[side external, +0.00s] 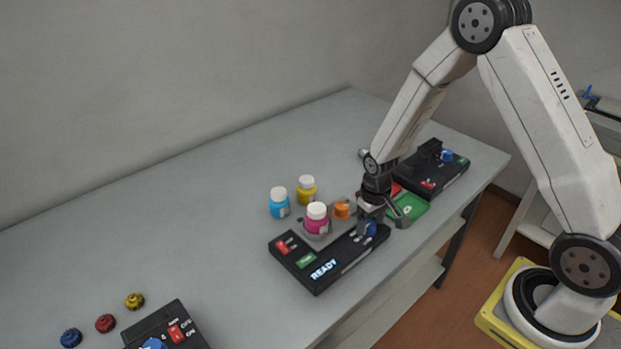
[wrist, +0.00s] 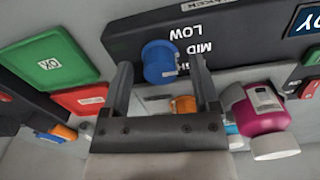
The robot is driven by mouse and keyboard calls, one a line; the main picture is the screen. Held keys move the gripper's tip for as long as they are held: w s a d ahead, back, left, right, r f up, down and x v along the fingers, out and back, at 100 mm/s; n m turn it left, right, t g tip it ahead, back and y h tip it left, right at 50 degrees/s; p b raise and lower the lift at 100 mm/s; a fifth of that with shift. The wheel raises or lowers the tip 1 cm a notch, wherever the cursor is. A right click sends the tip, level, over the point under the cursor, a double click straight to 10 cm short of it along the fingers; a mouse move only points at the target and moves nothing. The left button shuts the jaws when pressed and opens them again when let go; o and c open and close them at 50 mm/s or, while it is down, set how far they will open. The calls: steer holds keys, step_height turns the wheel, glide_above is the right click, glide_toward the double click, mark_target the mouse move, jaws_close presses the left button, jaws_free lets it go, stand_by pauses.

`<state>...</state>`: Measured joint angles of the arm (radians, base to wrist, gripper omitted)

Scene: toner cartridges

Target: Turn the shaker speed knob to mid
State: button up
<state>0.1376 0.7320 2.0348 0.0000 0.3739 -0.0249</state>
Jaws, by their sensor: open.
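The blue shaker speed knob (wrist: 160,62) sits on the front of a dark control box, beside upside-down labels LOW and MID; a further label is partly hidden. It also shows in the side external view (side external: 370,229), at the right end of the shaker's black panel (side external: 318,275). My gripper (wrist: 162,68) is open, with one finger on each side of the knob in the picture. I cannot tell whether either finger touches it. In the side external view my gripper (side external: 384,214) is low over the knob end of the panel. The knob's pointer is not clear.
A magenta bottle (side external: 317,220) stands on the shaker beside an orange piece (side external: 342,210). Blue (side external: 279,204) and yellow (side external: 307,191) bottles stand behind. A green tray (side external: 409,207) and another black box (side external: 447,179) lie right. The table's left middle is clear.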

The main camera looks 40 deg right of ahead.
mark_target(371, 224)
steer(key=shift+r, duration=3.65)
steer(key=shift+s+r, duration=0.1)
steer(key=s+a+r+t, duration=0.1)
steer(key=s+a+r, duration=0.1)
steer(key=s, duration=0.3)
steer(key=s+a+r+n+t, duration=0.1)
steer(key=s+a+r, duration=0.2)
steer(key=s+r, duration=0.1)
steer(key=shift+s+a+r+t, duration=0.15)
steer(key=shift+s+r+t, duration=0.2)
steer(key=shift+s, duration=0.1)
